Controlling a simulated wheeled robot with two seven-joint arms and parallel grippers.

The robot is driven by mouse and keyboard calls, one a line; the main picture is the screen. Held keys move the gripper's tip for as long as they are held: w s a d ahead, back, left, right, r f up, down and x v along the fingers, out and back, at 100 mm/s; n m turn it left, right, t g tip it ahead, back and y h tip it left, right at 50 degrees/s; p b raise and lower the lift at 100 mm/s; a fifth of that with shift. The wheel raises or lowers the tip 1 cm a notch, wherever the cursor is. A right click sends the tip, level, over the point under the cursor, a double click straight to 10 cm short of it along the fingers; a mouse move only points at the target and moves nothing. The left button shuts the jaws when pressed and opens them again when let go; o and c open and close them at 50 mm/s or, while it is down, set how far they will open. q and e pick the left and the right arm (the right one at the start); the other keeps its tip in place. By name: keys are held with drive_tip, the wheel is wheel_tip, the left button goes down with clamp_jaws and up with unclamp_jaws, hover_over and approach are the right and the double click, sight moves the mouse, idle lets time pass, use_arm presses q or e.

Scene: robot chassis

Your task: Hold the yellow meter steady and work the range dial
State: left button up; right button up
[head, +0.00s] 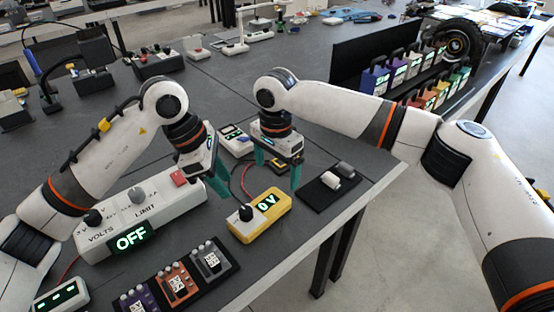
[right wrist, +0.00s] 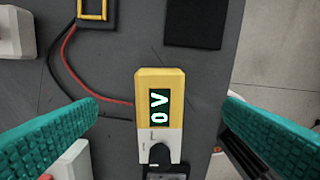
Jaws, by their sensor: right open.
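The yellow meter (head: 258,220) lies on the dark bench near its front edge, its lit display reading "0V". Its black range dial (head: 246,213) is on the pale end, at the left. In the right wrist view the meter (right wrist: 160,80) is upright in the middle, with the dial (right wrist: 158,153) at its lower end. My right gripper (head: 277,170) is above and behind the meter, teal fingers spread wide, empty; in its wrist view the fingers flank the meter without touching it. My left gripper (head: 214,182) hangs up-left of the meter, fingers pointing down, their gap unclear.
A white power supply (head: 110,245) showing "OFF" stands left of the meter. Several small modules sit on a black tray (head: 235,252) in front. A black pad (head: 318,198) with two small blocks lies right. Red and black leads (right wrist: 70,65) run beside the meter.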

sight(244, 209)
wheel_tip(244, 209, down, 10)
drive_tip(key=shift+f, duration=0.1)
drive_tip(key=shift+c, duration=0.5)
drive_tip(key=c, duration=1.1)
use_arm(q)
drive_tip(key=o, duration=0.3)
drive_tip(key=shift+r, duration=0.1)
drive_tip(key=d+f+m, duration=0.1)
drive_tip(key=f, duration=0.2)
drive_tip(key=d+f+m+g, duration=0.1)
drive_tip(key=f, duration=0.2)
drive_tip(key=d+f+m, duration=0.1)
drive_tip(key=f+m, duration=0.1)
drive_tip(key=f, duration=0.1)
drive_tip(key=shift+d+f, duration=0.3)
